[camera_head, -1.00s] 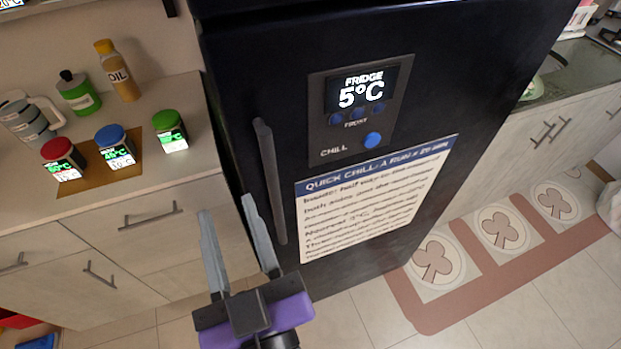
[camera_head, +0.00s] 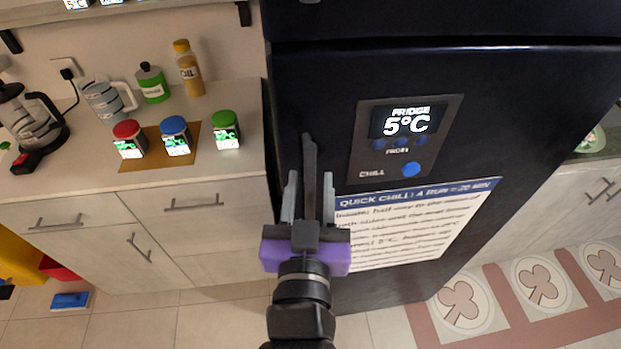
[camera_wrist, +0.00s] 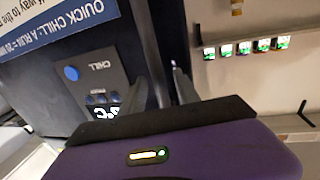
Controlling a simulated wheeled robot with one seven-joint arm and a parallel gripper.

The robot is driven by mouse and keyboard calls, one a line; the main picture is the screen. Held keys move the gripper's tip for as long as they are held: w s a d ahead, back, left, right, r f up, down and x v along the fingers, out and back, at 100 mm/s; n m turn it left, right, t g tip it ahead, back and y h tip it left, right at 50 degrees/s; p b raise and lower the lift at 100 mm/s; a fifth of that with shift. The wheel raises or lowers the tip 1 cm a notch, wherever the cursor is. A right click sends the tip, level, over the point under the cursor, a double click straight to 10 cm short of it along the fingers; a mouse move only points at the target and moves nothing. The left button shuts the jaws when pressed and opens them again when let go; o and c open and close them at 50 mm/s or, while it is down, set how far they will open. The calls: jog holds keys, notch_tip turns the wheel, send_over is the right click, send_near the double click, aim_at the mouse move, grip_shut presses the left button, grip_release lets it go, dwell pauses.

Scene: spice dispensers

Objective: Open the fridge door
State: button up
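The black fridge door (camera_head: 470,85) is closed, with a dark vertical handle (camera_head: 309,155) along its left side. My gripper (camera_head: 310,178) is open in front of the door. In the head view its two grey fingers lie on either side of the handle, which shows between them; I cannot tell how deep the handle sits between them. In the wrist view, my gripper (camera_wrist: 165,62) has its fingers close to the dark door edge, and the door's control panel (camera_wrist: 98,80) shows to their left. The lower part of the handle is hidden behind my gripper.
A counter (camera_head: 70,175) with spice dispensers, an oil bottle (camera_head: 188,68) and a kettle (camera_head: 32,120) stands left of the fridge. Drawers with handles lie below it. A patterned mat (camera_head: 500,305) lies on the floor at right. The floor before the fridge is clear.

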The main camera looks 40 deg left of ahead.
jog(key=shift+w+a, duration=0.15)
jog(key=shift+w, duration=0.05)
grip_shut()
dwell(1.4)
